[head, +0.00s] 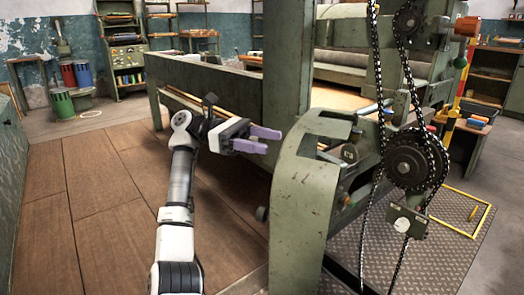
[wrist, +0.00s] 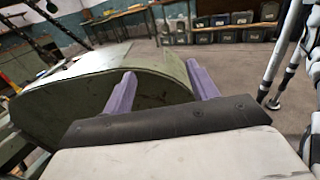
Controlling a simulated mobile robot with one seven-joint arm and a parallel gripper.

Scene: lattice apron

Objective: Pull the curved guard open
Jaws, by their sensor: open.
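The curved guard (head: 305,215) is a green, scuffed, bent metal panel at the lower end of the machine's upright. It stands in front of a dark recess with mechanical parts, left of the chains. My gripper (head: 272,141), with two purple fingers, is open and empty just up and left of the guard's top, pointing right toward it. In the wrist view the guard (wrist: 75,95) shows as a broad curved sheet beyond and between the spread fingers (wrist: 160,70). Whether a finger touches it I cannot tell. I see no clear handle on the guard.
The green upright (head: 287,60) stands just behind my gripper. Chains on a large sprocket (head: 411,160) hang right of the guard. A long green beam (head: 205,80) runs behind my arm. The brown floor (head: 105,190) to the left is clear.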

